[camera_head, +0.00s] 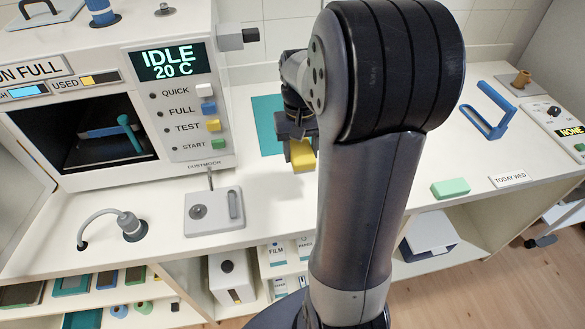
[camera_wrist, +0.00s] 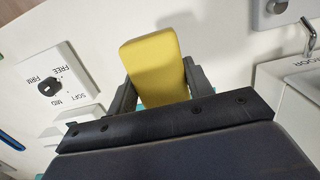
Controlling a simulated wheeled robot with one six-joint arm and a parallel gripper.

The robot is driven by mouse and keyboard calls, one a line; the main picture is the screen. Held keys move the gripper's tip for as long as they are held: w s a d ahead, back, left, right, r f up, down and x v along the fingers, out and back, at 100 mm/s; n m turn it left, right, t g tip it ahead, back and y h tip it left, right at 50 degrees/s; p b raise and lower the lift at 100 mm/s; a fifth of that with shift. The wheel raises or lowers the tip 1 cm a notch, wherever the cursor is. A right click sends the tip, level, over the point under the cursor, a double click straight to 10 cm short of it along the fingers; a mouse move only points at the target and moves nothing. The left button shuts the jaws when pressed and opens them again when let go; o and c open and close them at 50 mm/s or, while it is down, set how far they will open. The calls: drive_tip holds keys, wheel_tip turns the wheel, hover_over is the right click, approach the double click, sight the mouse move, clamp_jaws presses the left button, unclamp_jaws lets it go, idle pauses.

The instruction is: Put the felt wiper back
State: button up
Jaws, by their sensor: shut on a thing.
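A yellow block, apparently the felt wiper, is held in my gripper (camera_head: 297,142). In the head view the yellow wiper (camera_head: 303,158) shows below the dark jaws, over the white counter beside the teal mat (camera_head: 266,122). In the wrist view the wiper (camera_wrist: 155,70) stands between the two grey fingers (camera_wrist: 157,88), which are shut on its sides. Its lower part is hidden behind the dark wrist edge. I cannot tell whether it touches the counter.
The box machine (camera_head: 115,85) with an open front stands at left. A grey plate with a handle (camera_head: 214,210) lies before it. To the right are a blue handled frame (camera_head: 487,112), a green block (camera_head: 450,188) and a dial panel (camera_head: 556,115). My arm hides the counter's middle.

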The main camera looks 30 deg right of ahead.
sight(300, 184)
wheel_tip(300, 184, down, 9)
drive_tip(key=shift+s+f, duration=0.1)
idle(0.3)
drive_tip(key=shift+f, duration=0.15)
drive_tip(key=o, duration=0.9)
drive_tip(key=r, duration=1.2)
drive_tip(key=shift+w+r, duration=0.2)
drive_tip(key=shift+w, duration=0.2)
